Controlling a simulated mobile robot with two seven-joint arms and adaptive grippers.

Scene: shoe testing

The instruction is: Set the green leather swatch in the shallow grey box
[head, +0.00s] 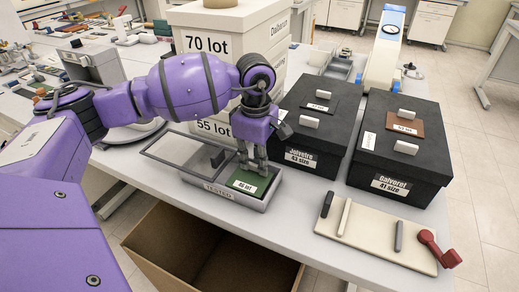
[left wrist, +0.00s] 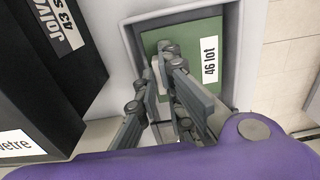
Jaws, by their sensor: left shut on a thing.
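The green leather swatch (head: 246,184), labelled "46 lot", is within the walls at the right end of the shallow grey box (head: 222,195), marked "TESTED". In the left wrist view the swatch (left wrist: 208,35) lies inside the outline of the box rim (left wrist: 180,14). Whether it touches the box floor I cannot tell. My left gripper (head: 250,166) points down over the swatch, shut on its small pale grip, which the fingers (left wrist: 170,58) mostly hide. My right gripper is not in view.
A framed lid with a dark knob (head: 218,158) lies over the box's left part. Black shoe boxes (head: 310,135) (head: 402,140) bearing swatches stand to the right. A pale tool board (head: 375,235) is front right. An open cardboard box (head: 205,250) is below the table edge.

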